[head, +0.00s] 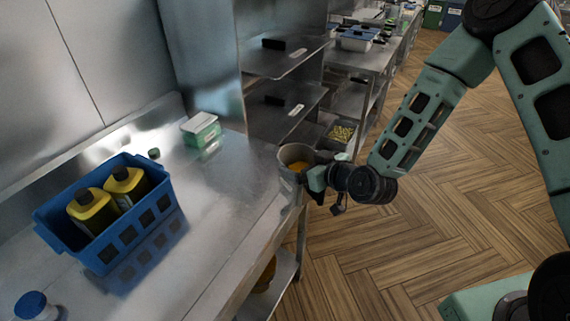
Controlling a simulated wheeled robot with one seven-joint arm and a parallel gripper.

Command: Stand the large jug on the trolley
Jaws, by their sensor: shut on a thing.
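A grey, round, open-topped jug (290,156) with something orange-yellow inside shows near the middle of the head view, at the right edge of the steel counter. My gripper (313,178) is shut on its right side and holds it roughly upright. The jug's lower part is partly hidden by my gripper, and I cannot tell whether its base touches the counter. No trolley can be told for certain; a steel table with shelves (374,67) stands further back.
The steel counter (215,215) bears a blue basket (103,258) with yellow-and-black bottles, a green-and-white box (201,129) and a blue-capped container (32,306). Steel shelves (283,61) stand behind the jug. The wooden floor (430,215) at right is clear.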

